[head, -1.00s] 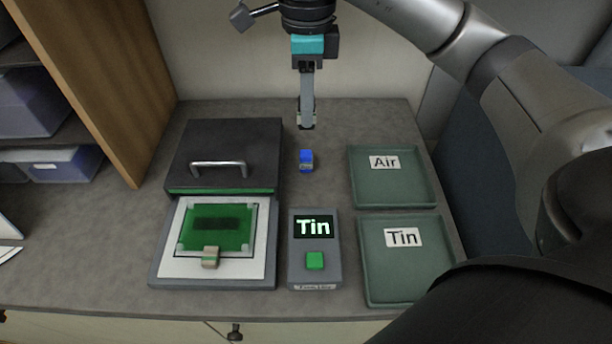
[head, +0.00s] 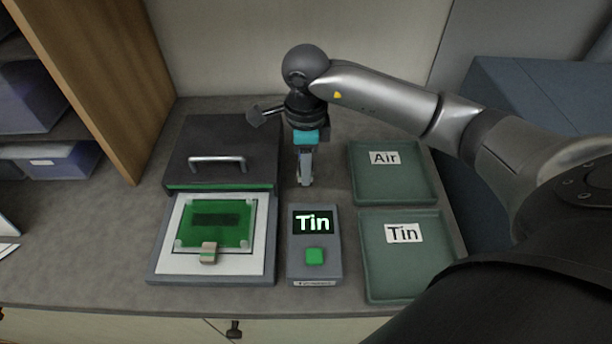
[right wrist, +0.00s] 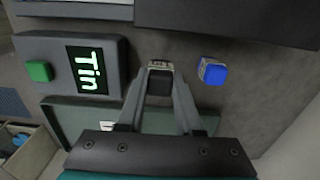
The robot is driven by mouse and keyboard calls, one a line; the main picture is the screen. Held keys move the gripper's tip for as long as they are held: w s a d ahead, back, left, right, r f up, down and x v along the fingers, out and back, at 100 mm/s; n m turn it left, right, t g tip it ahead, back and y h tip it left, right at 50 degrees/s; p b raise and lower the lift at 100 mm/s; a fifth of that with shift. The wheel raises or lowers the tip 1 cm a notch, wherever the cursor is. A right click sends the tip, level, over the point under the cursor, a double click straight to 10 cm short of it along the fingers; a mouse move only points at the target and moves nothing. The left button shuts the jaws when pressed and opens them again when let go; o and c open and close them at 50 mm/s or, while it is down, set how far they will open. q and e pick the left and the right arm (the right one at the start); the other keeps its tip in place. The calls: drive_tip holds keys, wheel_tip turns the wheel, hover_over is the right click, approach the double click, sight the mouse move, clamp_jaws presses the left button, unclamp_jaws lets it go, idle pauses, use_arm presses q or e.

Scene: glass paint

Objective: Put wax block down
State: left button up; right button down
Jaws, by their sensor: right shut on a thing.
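My right gripper (head: 304,182) points down over the grey counter, behind the small device with the "Tin" screen (head: 313,222). In the right wrist view, my right gripper (right wrist: 160,68) is shut on a small dark block, which I take as the wax block (right wrist: 159,86). I cannot tell whether it touches the counter. A blue block (right wrist: 213,72) stands apart, to the right of the fingertips in that view. In the head view now, the blue block is hidden behind my gripper. My left gripper is not in view.
A dark lidded box with a handle (head: 217,160) and a white plate with green glass (head: 250,262) stand on the left. A tan-sided block (head: 209,254) rests at the glass's front edge. Trays labelled "Air" (head: 392,187) and "Tin" (head: 395,275) lie on the right.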

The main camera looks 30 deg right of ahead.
drive_tip(key=shift+f, duration=1.8)
drive_tip(key=shift+f, duration=0.2)
drive_tip(key=c, duration=0.6)
unclamp_jaws()
drive_tip(key=shift+r, duration=0.1)
wheel_tip(320, 180, up, 12)
drive_tip(key=shift+r+b, duration=0.15)
drive_tip(key=shift+b, duration=0.2)
